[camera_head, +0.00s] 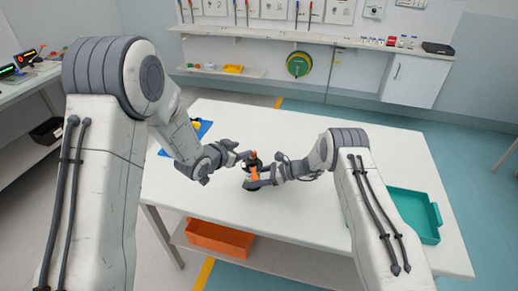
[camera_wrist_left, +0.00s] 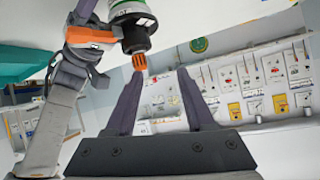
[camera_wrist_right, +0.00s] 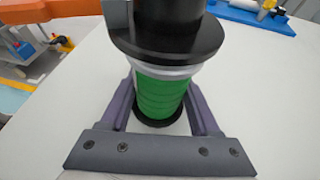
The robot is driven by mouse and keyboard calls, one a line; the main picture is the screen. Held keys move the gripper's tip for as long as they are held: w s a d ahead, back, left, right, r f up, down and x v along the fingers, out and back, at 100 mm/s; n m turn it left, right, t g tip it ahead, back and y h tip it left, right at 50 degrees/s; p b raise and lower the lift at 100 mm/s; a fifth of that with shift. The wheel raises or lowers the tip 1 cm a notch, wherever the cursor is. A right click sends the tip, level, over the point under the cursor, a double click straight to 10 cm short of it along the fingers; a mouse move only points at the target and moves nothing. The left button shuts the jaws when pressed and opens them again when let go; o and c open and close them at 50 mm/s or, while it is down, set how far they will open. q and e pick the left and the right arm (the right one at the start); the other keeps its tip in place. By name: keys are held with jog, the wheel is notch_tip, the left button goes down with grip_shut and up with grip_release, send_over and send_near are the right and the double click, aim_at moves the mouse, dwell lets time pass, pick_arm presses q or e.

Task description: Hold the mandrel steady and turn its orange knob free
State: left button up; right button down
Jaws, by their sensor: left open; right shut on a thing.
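The mandrel (camera_head: 250,185) stands upright on the white table. In the right wrist view it has a green barrel (camera_wrist_right: 160,97) and black flanges. Its ribbed orange knob (camera_wrist_left: 140,62) is at the end of a black neck, and in the head view it is on top (camera_head: 253,155). My right gripper (camera_head: 267,179) is shut around the green barrel, one finger on each side. My left gripper (camera_head: 243,156) is open beside the knob. In the left wrist view the knob is by the left fingertip, not clearly between the fingers. An orange part (camera_wrist_left: 90,36) shows beside the black end.
A teal tray (camera_head: 412,213) sits at the table's right. A blue tray (camera_head: 190,137) with small items lies at the back left, partly behind my left arm. An orange bin (camera_head: 218,238) is on the lower shelf. The table behind the mandrel is clear.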

pick_arm(q)
jog(key=s+a+f+t+h, duration=0.2)
jog(key=s+f+t+h, duration=0.15)
jog(key=s+h, duration=0.2)
jog(key=x, duration=1.2)
jog(key=shift+w+d, duration=0.25)
jog(key=shift+d, duration=0.05)
jog(key=shift+g+h, duration=0.25)
grip_shut()
